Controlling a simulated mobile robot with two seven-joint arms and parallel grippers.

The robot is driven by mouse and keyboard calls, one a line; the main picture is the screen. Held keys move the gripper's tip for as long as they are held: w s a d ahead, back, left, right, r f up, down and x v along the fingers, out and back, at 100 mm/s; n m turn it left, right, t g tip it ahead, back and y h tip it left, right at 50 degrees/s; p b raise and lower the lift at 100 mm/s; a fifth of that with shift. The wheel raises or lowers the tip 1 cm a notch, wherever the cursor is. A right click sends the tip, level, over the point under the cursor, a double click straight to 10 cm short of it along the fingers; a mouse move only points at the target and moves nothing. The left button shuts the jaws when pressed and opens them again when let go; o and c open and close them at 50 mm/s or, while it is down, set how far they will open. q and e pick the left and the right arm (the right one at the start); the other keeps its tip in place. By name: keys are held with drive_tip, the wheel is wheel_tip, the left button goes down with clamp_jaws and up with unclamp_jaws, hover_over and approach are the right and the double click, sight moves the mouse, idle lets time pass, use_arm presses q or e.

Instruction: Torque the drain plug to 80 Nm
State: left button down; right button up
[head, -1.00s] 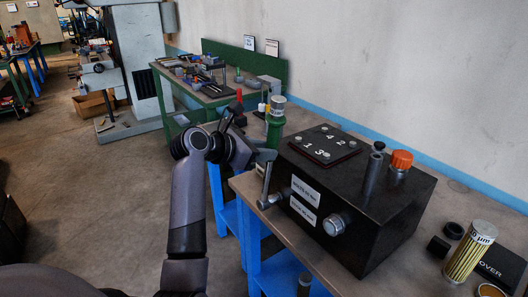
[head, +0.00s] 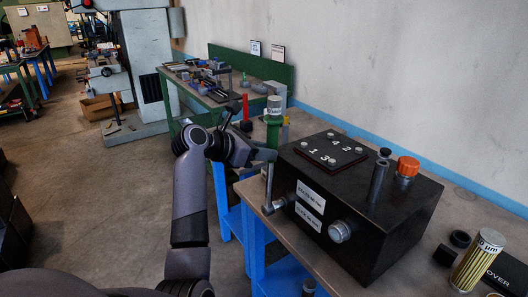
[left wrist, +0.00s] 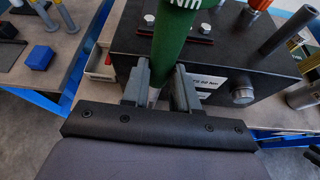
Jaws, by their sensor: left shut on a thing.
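The black box (head: 345,215) stands on the bench with two white labels on its front; one reads "80 Nm" in the left wrist view (left wrist: 208,82). My left gripper (head: 266,155) is shut around the green handle of the torque wrench (head: 273,130), which also shows between the fingers in the left wrist view (left wrist: 170,42). The wrench is roughly upright. Its grey shaft runs down to a head at the box's lower front left. The drain plug is hidden there, and I cannot tell how the head sits on it. My right gripper is out of view.
A round silver fitting (head: 340,231) sticks out of the box front. A numbered plate (head: 330,150), a post (head: 378,178) and an orange cap (head: 407,167) are on top. A yellow filter (head: 477,260) stands to the right. Open floor lies left.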

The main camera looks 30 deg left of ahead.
use_arm(q)
drive_tip(key=shift+w+a+r, duration=0.25)
drive_tip(key=shift+w+a, duration=0.05)
drive_tip(key=shift+a, duration=0.4)
drive_tip(key=shift+d, duration=0.2)
drive_tip(key=shift+s+d, duration=0.35)
drive_tip(key=shift+d, duration=0.35)
drive_tip(key=shift+s+d, duration=0.1)
drive_tip(key=shift+d, duration=0.05)
drive_tip(key=shift+s+d+f+m, duration=0.1)
drive_tip(key=shift+d+m, duration=0.2)
drive_tip(key=shift+a, duration=0.15)
drive_tip(key=shift+w+a, duration=0.25)
drive_tip(key=shift+a, duration=0.2)
